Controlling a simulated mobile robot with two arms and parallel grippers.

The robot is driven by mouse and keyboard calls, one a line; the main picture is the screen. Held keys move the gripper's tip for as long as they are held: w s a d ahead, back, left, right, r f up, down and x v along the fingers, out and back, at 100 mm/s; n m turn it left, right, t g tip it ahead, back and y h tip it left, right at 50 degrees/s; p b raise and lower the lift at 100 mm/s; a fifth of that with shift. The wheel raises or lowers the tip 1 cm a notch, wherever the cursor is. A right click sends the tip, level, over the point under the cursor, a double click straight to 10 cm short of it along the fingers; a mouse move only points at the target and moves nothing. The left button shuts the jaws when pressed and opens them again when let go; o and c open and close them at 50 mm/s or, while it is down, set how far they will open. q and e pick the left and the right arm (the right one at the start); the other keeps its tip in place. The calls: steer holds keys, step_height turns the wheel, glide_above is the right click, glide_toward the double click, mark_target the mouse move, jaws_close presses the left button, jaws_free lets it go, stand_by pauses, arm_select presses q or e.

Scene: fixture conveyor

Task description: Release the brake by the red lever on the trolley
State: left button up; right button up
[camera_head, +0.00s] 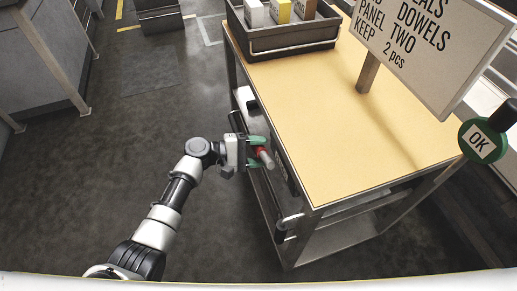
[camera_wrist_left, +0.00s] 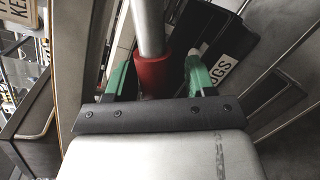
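The trolley (camera_head: 330,110) has a yellow top and grey metal sides. The red lever (camera_head: 265,157) sticks out from its near left side. My left gripper (camera_head: 257,152) is at the lever, with its green fingers on either side of the red grip. In the left wrist view the red grip (camera_wrist_left: 153,72) sits between the two green fingers (camera_wrist_left: 158,78), on a pale metal rod. A gap shows between the grip and the right-hand finger, so the gripper looks open around it. My right gripper is not in view.
A dark crate (camera_head: 290,37) with several boxes stands on the trolley's far end. Grey cabinets (camera_head: 45,60) stand at left. The floor between is clear.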

arm_select(q)
steer(key=v, duration=1)
steer(key=shift+a, duration=0.4)
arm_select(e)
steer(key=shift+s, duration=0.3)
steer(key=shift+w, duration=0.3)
